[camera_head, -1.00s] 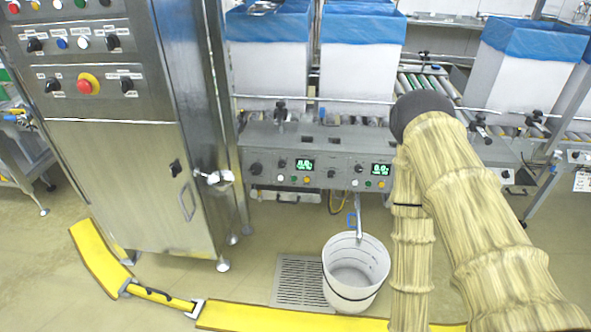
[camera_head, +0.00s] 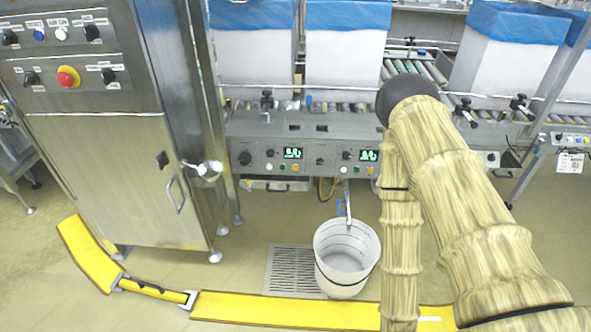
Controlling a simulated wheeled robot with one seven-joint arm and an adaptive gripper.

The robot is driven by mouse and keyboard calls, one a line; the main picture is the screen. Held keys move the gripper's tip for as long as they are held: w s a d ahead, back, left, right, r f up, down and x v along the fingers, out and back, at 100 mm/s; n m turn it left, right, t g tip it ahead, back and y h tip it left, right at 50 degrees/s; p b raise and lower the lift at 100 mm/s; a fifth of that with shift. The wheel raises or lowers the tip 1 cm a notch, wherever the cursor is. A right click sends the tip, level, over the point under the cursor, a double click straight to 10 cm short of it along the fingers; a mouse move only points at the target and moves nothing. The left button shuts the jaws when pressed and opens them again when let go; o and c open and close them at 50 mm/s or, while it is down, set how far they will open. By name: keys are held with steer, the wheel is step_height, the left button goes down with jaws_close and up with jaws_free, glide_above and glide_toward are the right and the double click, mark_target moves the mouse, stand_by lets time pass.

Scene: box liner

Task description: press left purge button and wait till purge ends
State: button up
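A steel control panel (camera_head: 318,155) on the front of the conveyor frame holds two groups of controls. The left group has a green lit display (camera_head: 292,153), a dark knob (camera_head: 245,158) and a row of small coloured buttons (camera_head: 282,168) under the display. The right group has a similar display (camera_head: 369,155) and button row (camera_head: 357,170). The labels are too small to read, so I cannot tell which button is the left purge button. My sleeved arm rises at the right, right of the panel. My gripper is not visible.
A white bucket (camera_head: 346,272) stands on the floor below a spout, beside a floor grate (camera_head: 290,272). A yellow floor barrier (camera_head: 270,309) crosses the front. A tall steel cabinet (camera_head: 105,180) stands left. Blue-lined white boxes (camera_head: 345,55) stand on the conveyor.

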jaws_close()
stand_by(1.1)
